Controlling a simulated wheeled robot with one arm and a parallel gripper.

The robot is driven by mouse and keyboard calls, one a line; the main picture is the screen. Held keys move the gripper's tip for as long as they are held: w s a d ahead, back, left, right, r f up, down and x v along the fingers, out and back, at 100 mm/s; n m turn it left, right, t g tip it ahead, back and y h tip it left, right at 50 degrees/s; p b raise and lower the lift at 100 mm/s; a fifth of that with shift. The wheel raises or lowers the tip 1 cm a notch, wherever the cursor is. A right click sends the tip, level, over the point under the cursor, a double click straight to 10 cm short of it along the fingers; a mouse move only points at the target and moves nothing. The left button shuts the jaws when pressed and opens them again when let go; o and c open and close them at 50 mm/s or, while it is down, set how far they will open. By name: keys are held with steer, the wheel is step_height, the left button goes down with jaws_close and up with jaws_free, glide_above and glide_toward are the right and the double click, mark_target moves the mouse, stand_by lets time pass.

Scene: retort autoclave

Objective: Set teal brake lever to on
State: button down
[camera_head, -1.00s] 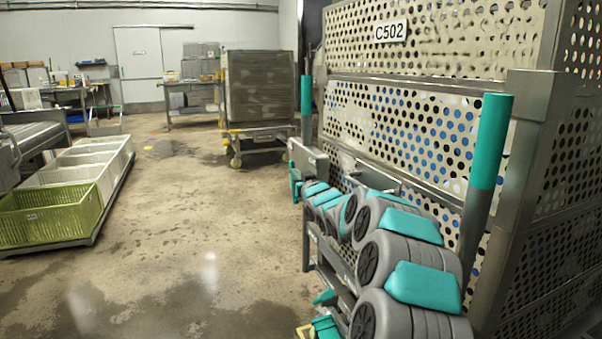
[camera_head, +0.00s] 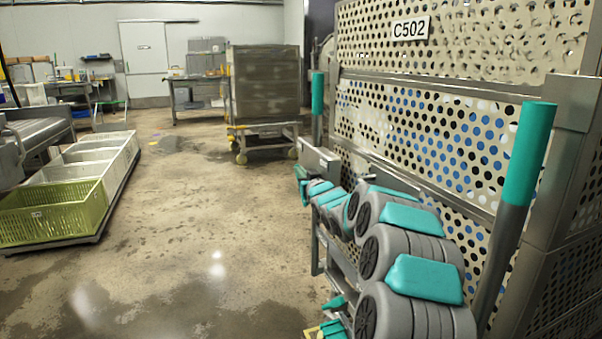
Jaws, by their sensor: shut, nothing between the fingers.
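A rack with perforated cream panels labelled C502 (camera_head: 465,125) stands on the right, with teal-topped upright posts. A small teal lever-like part (camera_head: 335,303) sits low at the bottom edge, close to a yellow piece. It may be the brake lever, but its position cannot be read. My grey arm with teal covers runs from the bottom right toward the middle. At its far end, a small teal and grey shape appears to be my gripper (camera_head: 302,187), beside the rack's near left post, well above the low teal part. Its fingers are too small to make out clearly.
A green crate (camera_head: 50,212) and white crates stand on a low platform at the left. A wheeled cart with a tall grey load (camera_head: 264,85) stands at the back, with workbenches behind. The wet concrete floor (camera_head: 190,230) between is clear.

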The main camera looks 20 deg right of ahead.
stand_by(0.3)
steer(key=s+a+f+g, duration=0.3)
steer(key=s+f, duration=0.1)
steer(key=s, duration=0.6)
steer(key=s+a+f+g+h+b, duration=0.1)
steer(key=s+a+f+g, duration=0.25)
steer(key=s, duration=0.55)
steer(key=s+a+f+g, duration=0.3)
steer(key=s+f, duration=0.1)
steer(key=s, duration=0.6)
steer(key=s+a+f+g, duration=0.2)
steer(key=s+g, duration=0.1)
steer(key=s, duration=0.9)
steer(key=s+a+f+g, duration=0.1)
steer(key=s+g, duration=0.3)
steer(key=s, duration=0.9)
steer(key=s+a+f+g, duration=0.2)
steer(key=s+f+g, duration=0.1)
steer(key=s, duration=0.9)
steer(key=shift+s+a+g, duration=0.3)
steer(key=shift+s+g, duration=0.1)
steer(key=shift+g, duration=0.05)
steer(key=shift+f, duration=0.1)
